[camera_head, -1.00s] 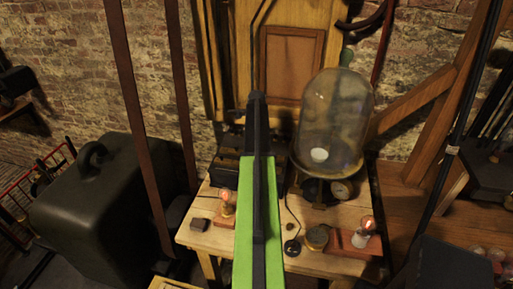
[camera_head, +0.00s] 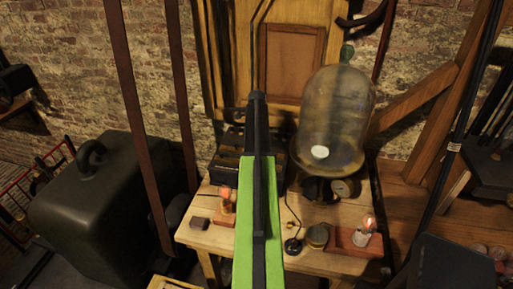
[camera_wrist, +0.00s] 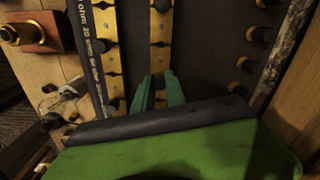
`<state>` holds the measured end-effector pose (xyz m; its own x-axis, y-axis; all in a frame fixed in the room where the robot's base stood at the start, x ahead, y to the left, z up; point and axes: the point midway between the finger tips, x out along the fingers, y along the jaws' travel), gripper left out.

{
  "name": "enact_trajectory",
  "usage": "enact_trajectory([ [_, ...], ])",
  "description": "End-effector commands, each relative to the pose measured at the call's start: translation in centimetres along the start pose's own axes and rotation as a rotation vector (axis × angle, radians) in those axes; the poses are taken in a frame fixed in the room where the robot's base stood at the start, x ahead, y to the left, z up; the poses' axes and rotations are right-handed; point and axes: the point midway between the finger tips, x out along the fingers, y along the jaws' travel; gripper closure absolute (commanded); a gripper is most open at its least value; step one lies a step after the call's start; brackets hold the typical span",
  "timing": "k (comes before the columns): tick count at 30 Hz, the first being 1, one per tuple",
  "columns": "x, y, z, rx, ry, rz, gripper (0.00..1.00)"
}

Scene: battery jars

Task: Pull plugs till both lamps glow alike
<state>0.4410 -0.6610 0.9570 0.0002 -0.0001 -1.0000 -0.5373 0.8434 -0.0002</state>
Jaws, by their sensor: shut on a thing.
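The plug box (camera_head: 228,170) is a dark box at the back of the bench, partly hidden by my arm in the head view. In the wrist view its brass strips (camera_wrist: 110,62) carry several dark plugs, one plug (camera_wrist: 162,5) standing beyond my fingers. My gripper (camera_wrist: 159,90) has its teal fingers low over the middle strip, shut on what seems to be a plug, its outline hard to make out. The left lamp (camera_head: 227,203) glows orange on a wooden base. The right lamp (camera_head: 368,223) also glows on a reddish base. I cannot tell whether they match.
A large glass dome (camera_head: 335,115) stands right of the box, with a gauge (camera_head: 342,188) below it. Straps hang at left.

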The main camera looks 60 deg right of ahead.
Motion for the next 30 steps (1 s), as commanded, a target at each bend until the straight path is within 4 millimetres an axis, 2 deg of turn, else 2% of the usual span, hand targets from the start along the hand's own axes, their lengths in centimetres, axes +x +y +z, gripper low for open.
enact_trajectory([
  [5, 0.4, 0.0, 0.0, 0.0, 0.0, 0.0, 1.0],
  [6, 0.4, 0.0, 0.0, 0.0, 0.0, 0.0, 0.82],
  [12, 0.3, 0.0, 0.0, 0.0, 0.0, 0.0, 0.58],
  [23, 0.0, 0.0, 0.0, 0.0, 0.0, 0.0, 0.58],
  [26, -0.9, 0.0, 0.0, 0.0, 0.0, 0.0, 0.58],
  [30, -3.3, 0.0, 0.0, 0.0, 0.0, 0.0, 0.58],
])
